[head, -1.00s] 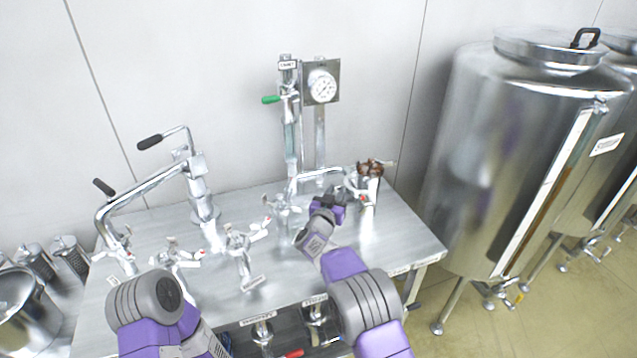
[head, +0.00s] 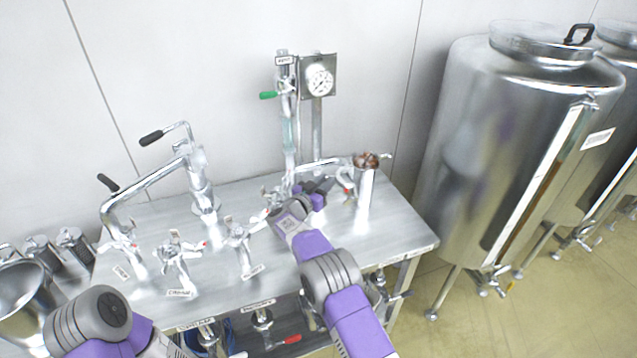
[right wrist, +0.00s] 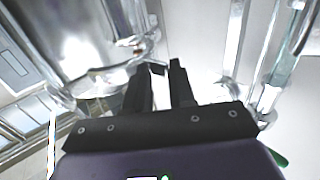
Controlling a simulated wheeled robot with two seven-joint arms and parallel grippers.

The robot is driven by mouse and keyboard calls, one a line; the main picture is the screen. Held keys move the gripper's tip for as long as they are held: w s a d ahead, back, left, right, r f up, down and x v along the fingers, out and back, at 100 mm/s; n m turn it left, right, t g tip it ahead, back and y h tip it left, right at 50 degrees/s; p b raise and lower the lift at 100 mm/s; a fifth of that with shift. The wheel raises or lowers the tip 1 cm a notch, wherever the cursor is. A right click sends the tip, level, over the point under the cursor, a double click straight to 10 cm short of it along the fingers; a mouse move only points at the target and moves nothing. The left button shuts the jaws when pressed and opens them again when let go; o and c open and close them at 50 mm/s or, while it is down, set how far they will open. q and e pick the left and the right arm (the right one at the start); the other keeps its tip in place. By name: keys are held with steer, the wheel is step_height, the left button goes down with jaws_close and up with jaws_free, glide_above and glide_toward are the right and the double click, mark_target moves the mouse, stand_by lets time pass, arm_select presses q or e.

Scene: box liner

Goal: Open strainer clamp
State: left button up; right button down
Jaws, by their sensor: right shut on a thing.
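A metal strainer (head: 364,188) stands upright at the right end of the steel table, with brown material at its top. A curved metal fitting (head: 345,177) sits on its left side, but I cannot tell exactly where the clamp is. My right gripper (head: 323,186) is just left of the strainer, low under the horizontal pipe. In the right wrist view its dark fingers (right wrist: 160,85) are close together around a narrow bright metal part (right wrist: 160,90). I cannot tell whether that part belongs to the clamp. My left gripper is out of view; only my left arm shows.
The steel table (head: 330,240) carries several valve fittings (head: 240,240) to the left of my right arm. A gauge (head: 320,82) and a green-handled valve (head: 268,95) stand behind. A large tank (head: 500,160) stands right. Bare tabletop lies right of my arm.

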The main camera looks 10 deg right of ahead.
steer(key=shift+w+d+r, duration=0.25)
steer(key=shift+d+r, duration=0.2)
steer(key=shift+r, duration=0.25)
steer(key=c, duration=1.3)
jaws_free()
steer(key=shift+o, duration=0.2)
steer(key=shift+w+a+f, duration=0.1)
steer(key=shift+w, duration=0.15)
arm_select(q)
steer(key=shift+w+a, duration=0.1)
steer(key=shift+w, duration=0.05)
arm_select(e)
steer(key=shift+s, duration=0.1)
steer(key=shift+s+a+f, duration=0.3)
steer(key=shift+s+a, duration=0.15)
steer(key=shift+a, duration=0.2)
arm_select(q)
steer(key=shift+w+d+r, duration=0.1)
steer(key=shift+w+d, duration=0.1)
arm_select(e)
steer(key=v, duration=0.7)
steer(key=shift+f, duration=0.2)
